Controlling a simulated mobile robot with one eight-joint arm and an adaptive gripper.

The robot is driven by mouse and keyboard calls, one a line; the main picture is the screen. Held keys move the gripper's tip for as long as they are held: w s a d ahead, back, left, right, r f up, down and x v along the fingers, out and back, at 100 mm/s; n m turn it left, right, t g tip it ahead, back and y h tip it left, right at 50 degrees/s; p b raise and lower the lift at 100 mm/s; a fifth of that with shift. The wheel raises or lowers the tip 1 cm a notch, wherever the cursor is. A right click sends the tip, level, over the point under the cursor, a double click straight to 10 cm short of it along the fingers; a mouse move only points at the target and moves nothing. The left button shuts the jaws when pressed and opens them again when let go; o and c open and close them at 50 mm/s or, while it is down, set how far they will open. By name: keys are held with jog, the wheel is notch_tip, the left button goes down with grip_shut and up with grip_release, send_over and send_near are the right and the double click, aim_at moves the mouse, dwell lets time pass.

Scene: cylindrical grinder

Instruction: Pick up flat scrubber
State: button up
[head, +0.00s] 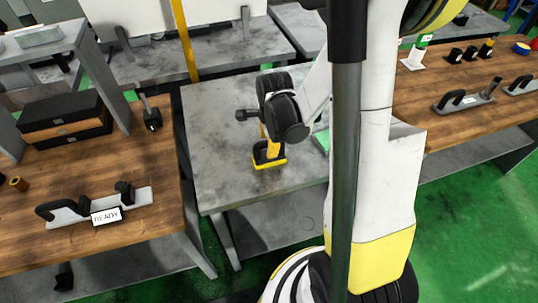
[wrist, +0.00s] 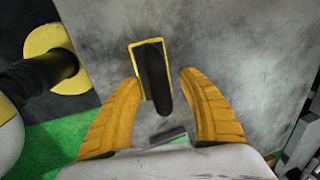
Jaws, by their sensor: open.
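The flat scrubber (wrist: 136,60) has a yellow-edged flat base and a long black handle. It lies on the grey table, and it also shows in the head view (head: 270,164) near the table's front part. My gripper (wrist: 160,80) is open, with its two orange fingers spread. In the wrist view the near end of the black handle sits between the fingertips, with a gap on both sides. In the head view my gripper (head: 266,142) points down right over the scrubber and hides part of it. I cannot tell how much height is left between them.
The grey table (head: 215,185) is mostly bare around the scrubber. A wooden bench (head: 140,235) on the left holds a black case (head: 65,115), a handled tool and a READY sign (head: 106,216). Another wooden bench (head: 430,130) with several tools stands at the right.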

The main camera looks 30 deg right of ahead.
grip_shut()
jog(key=shift+r, duration=0.1)
jog(key=shift+r+p, duration=0.4)
jog(key=shift+r, duration=0.2)
notch_tip(320, 180, up, 3)
jog(key=shift+r+p, duration=0.1)
jog(key=shift+p, duration=0.55)
jog(key=s+d+r+p, duration=0.2)
jog(key=s+d+r, duration=0.3)
jog(key=d, duration=0.5)
jog(key=shift+s+r+p, duration=0.35)
jog(key=shift+r, duration=0.4)
